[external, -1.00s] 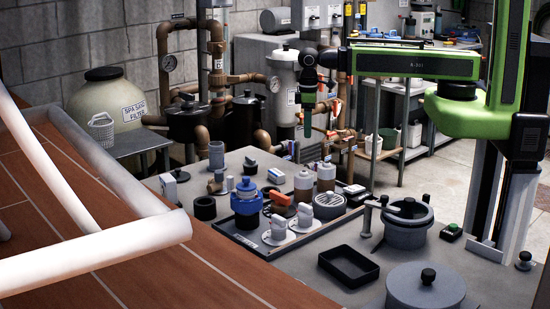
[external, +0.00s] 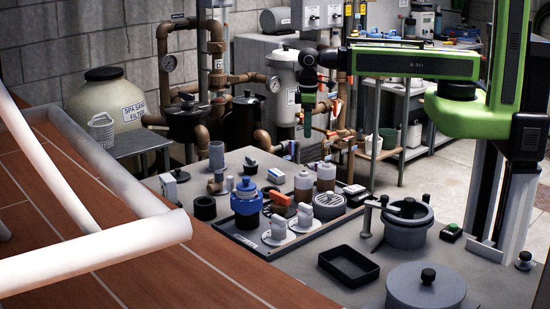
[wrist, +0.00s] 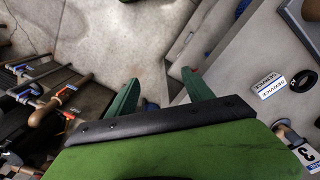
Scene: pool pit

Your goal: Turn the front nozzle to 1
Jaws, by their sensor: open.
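Two white nozzles with round bases stand side by side on a dark tray (external: 262,248) in the external view. The nearer nozzle (external: 279,229) is at the left, and the other nozzle (external: 304,217) is just behind it to the right. Their number marks are too small to read. My gripper (external: 307,128) hangs pointing down, high above the bench and beyond the nozzles, apart from everything. In the wrist view my gripper (wrist: 160,80) shows two green fingers spread apart with nothing between them. Neither nozzle is clearly seen there.
A black open tray (external: 349,266) and a grey pot (external: 408,224) stand to the right. In the wrist view, SERVICE labels (wrist: 272,86) lie on the bench.

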